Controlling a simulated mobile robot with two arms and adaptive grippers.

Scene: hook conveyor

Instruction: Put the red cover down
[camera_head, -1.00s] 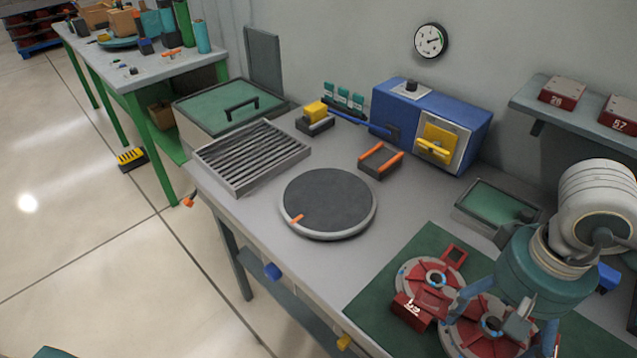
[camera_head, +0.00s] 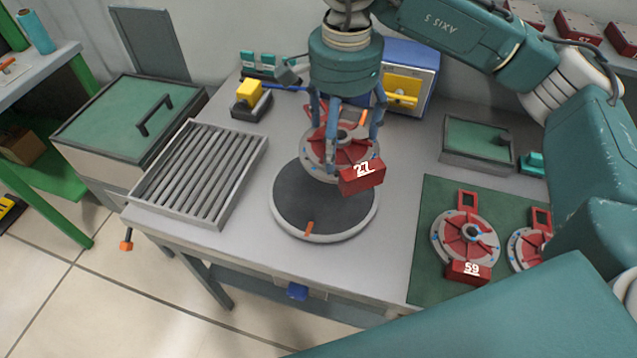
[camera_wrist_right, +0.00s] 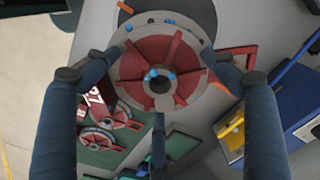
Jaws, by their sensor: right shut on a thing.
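The red cover (camera_head: 341,140), a round red and grey disc with a block marked 27, is in my right gripper (camera_head: 345,145). The gripper's fingers are closed around the disc's rim. In the head view the cover overlaps the far part of the round dark turntable (camera_head: 310,210) and appears to be above it; the exact gap is hard to tell. In the right wrist view the cover (camera_wrist_right: 135,67) sits between the fingers (camera_wrist_right: 160,85), with part of the turntable (camera_wrist_right: 195,10) behind it. My left gripper is in neither view.
Two similar red covers, one marked 59 (camera_head: 465,238), lie on the green mat (camera_head: 425,215) at right. A roller tray (camera_head: 200,170) stands left of the turntable. A blue box (camera_head: 410,60) and a yellow-topped block (camera_head: 249,95) are behind.

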